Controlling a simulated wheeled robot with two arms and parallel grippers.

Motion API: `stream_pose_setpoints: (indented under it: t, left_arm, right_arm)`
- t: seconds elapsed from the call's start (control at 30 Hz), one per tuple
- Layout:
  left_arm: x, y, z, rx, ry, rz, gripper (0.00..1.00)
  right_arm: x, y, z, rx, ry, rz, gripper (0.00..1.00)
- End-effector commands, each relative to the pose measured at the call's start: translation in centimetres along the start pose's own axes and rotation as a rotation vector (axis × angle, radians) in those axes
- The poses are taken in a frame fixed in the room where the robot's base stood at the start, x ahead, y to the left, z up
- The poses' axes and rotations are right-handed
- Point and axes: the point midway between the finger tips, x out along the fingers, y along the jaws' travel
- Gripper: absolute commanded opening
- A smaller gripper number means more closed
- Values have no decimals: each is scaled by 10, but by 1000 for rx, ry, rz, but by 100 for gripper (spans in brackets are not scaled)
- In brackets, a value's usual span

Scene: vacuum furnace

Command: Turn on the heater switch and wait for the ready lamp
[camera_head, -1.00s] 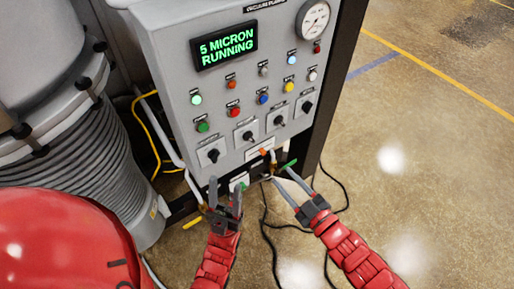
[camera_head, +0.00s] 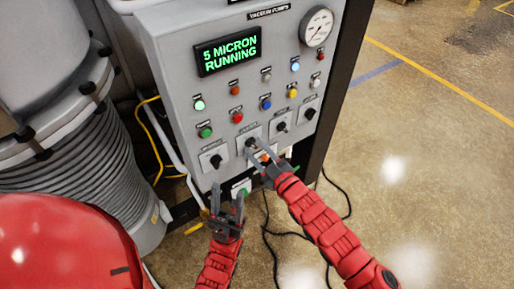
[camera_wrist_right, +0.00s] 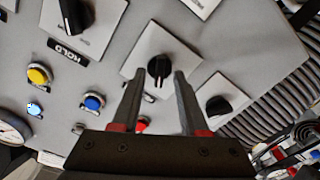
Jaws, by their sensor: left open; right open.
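The grey control panel (camera_head: 180,80) has a row of black rotary switches on pale plates. I cannot read which is the heater switch or which lamp is the ready lamp. My right gripper (camera_head: 247,150) is open at the second switch from the left (camera_head: 251,142). In the right wrist view its fingertips (camera_wrist_right: 168,75) lie on either side of that switch's knob (camera_wrist_right: 176,67); contact is unclear. Small lamps run across the panel; a pale green one (camera_head: 199,104) and a light blue one (camera_head: 295,66) look bright. My left gripper (camera_head: 228,194) is open and empty below the panel.
A green display (camera_head: 228,50) reads "5 MICRON RUNNING". A row of coloured buttons, including a red one (camera_head: 238,117), sits above the switches. A gauge (camera_head: 317,27) is at top right. A ribbed cylinder (camera_head: 85,175) stands left; cables (camera_head: 270,235) lie on the floor.

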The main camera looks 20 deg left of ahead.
Motion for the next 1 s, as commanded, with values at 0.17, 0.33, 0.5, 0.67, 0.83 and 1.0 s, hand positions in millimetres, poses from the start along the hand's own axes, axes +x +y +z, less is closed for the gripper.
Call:
stream_pose_setpoints:
  t: [0.17, 0.33, 0.5, 0.67, 0.83, 1.0]
  left_arm:
    - [0, 0, 0, 0, 0, 0, 50]
    - [0, 0, 0, 0, 0, 0, 50]
    - [0, 0, 0, 0, 0, 0, 50]
    - [0, 0, 0, 0, 0, 0, 50]
    - [0, 0, 0, 0, 0, 0, 50]
    - [-5, 0, 1, 0, 0, 0, 50]
  right_arm:
    - [2, 0, 0, 0, 0, 0, 44]
    - [2, 0, 0, 0, 0, 1, 35]
    - [1, 0, 0, 0, 0, 1, 4]
    - [1, 0, 0, 1, 0, 1, 0]
    - [1, 0, 1, 1, 0, 1, 0]
    - [1, 0, 2, 23, 0, 1, 0]
